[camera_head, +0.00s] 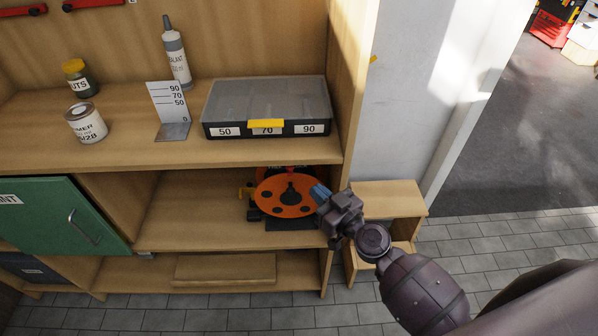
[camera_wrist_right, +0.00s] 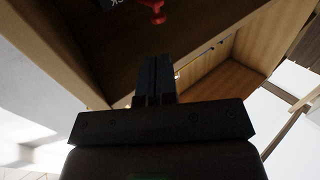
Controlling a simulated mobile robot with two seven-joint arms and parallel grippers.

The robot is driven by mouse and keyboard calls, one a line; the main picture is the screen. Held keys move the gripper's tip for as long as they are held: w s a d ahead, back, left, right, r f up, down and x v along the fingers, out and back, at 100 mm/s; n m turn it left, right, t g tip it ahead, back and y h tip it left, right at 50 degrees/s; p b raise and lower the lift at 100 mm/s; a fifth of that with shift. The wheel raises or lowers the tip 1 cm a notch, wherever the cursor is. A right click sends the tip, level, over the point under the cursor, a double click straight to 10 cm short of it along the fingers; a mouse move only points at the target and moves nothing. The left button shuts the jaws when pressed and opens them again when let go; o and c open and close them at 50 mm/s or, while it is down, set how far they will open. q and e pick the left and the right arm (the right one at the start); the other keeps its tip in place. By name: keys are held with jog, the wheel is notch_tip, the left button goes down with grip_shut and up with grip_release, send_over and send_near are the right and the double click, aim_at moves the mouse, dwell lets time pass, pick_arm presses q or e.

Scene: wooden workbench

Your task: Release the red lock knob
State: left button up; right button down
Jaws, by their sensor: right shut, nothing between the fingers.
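A red knob (camera_wrist_right: 155,8) shows at the top edge of the right wrist view, partly cut off, beside a dark label (camera_wrist_right: 107,4) with white letters. My right gripper (camera_wrist_right: 155,62) is shut and empty, its fingertips pointing towards the knob with a gap between. In the head view, my right gripper (camera_head: 319,192) is at the right edge of an orange disc (camera_head: 285,208) with dark holes and a black hub. The disc stands on the middle shelf; a little red shows behind its top, mostly hidden. My left gripper is not in view.
The wooden top shelf (camera_head: 230,155) lies close above the disc. A grey case (camera_head: 262,100) labelled 50, 70 and 90 sits on it. A wooden side panel (camera_head: 350,100) and a small wooden step (camera_head: 385,200) are near my right arm. The middle shelf is clear left of the disc.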

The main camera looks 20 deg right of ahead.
aim_at(292, 169)
jog(key=x, duration=0.7)
jog(key=shift+w+a+p, duration=0.1)
jog(key=shift+w+p, duration=0.2)
jog(key=shift+p, duration=0.1)
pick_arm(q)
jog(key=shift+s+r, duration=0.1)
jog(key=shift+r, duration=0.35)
pick_arm(e)
jog(key=shift+w+f, duration=0.1)
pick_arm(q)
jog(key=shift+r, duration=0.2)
pick_arm(e)
jog(key=shift+a, duration=0.1)
